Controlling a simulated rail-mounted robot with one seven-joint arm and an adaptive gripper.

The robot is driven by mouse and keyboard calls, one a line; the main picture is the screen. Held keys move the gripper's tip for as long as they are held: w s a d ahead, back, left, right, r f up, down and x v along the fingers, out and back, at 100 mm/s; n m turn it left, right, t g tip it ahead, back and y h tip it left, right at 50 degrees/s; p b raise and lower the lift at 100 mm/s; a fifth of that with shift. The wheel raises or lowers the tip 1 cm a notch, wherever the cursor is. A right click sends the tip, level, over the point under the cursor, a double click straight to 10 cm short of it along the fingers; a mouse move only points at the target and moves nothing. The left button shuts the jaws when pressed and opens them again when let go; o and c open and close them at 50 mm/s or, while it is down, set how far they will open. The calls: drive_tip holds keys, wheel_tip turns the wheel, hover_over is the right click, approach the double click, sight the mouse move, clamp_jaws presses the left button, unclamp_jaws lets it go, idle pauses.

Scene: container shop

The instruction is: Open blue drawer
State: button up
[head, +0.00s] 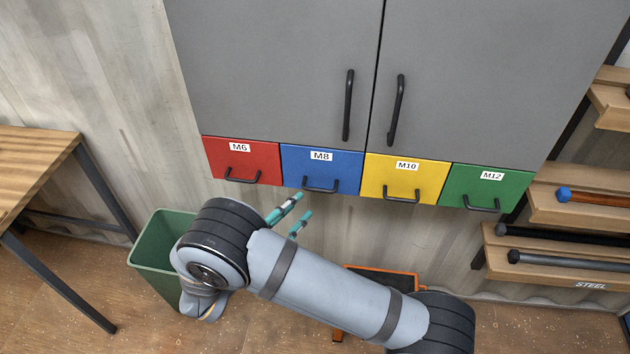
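The blue drawer (335,171) is labelled M8 and sits in the row under the grey cabinet doors, between the red and yellow drawers. Its front looks flush with its neighbours, so it appears shut. Its black bar handle (320,190) is along the lower part of the front. My gripper (305,204) shows as two teal fingertips, apart from each other with nothing seen between them. They are just below and left of the blue drawer's handle in the picture and do not appear to touch it. My arm hides the gripper's base.
The red drawer (240,158) is left of the blue one; the yellow drawer (405,176) and green drawer (487,184) are right. A green bin (158,258) stands at lower left by a wooden table (35,160). Shelves (575,208) with rods are at right.

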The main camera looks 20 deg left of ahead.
sight(315, 189)
drive_tip(key=p+x, duration=0.2)
drive_tip(key=x, duration=0.7)
drive_tip(key=shift+w+d+f+p, duration=0.1)
drive_tip(key=shift+w+f+p, duration=0.05)
drive_tip(key=shift+p, duration=0.25)
drive_tip(key=c, duration=0.8)
clamp_jaws()
